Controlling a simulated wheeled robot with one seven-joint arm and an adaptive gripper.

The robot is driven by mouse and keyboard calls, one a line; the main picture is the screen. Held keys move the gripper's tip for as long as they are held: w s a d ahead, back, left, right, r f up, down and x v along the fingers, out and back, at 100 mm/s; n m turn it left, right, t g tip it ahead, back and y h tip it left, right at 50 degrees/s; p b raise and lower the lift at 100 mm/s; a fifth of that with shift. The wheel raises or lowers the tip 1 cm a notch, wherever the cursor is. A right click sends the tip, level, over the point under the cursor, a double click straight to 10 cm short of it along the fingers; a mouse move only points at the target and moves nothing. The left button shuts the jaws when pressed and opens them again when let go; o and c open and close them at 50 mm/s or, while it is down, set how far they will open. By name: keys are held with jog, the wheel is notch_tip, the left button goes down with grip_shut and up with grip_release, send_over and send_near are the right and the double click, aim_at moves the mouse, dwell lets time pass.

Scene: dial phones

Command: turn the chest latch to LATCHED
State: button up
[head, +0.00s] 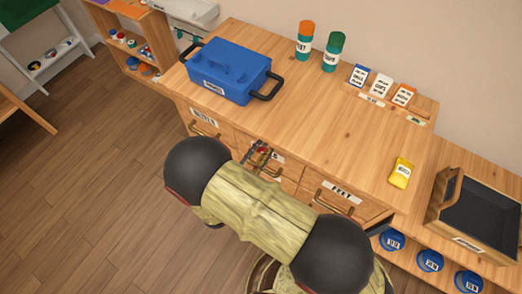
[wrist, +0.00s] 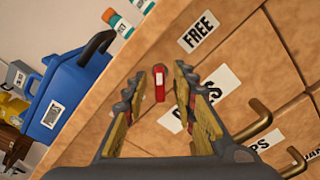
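The chest latch (wrist: 159,83) is a small red lever with a pale stripe on the wooden drawer front. In the wrist view it stands nearly upright in the picture, with the FREE label (wrist: 198,32) to its upper right. Another white label (wrist: 172,121) below it is mostly hidden by a finger. My gripper (wrist: 160,92) is open, one finger on each side of the latch. I see no clear contact with it. In the head view my gripper (head: 259,155) is at the middle drawer front, where a bit of red shows.
A blue toolbox (head: 228,72) with black handles stands on the wooden counter (head: 300,110) above. Brass drawer handles (wrist: 252,128) stick out near my gripper. Two canisters (head: 305,41), a rack of small boxes (head: 382,88) and a yellow item (head: 401,172) are farther right.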

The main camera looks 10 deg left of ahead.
jog(key=shift+c, duration=0.4)
grip_shut()
dwell(0.4)
jog(key=n+p, duration=0.3)
jog(key=shift+r, duration=0.1)
jog(key=n+p, duration=0.3)
jog(key=n, duration=0.1)
jog(key=n+p, duration=0.3)
jog(key=n, duration=0.2)
jog(key=shift+n, duration=0.4)
jog(key=shift+n+p, duration=1.05)
jog(key=shift+n, duration=1.45)
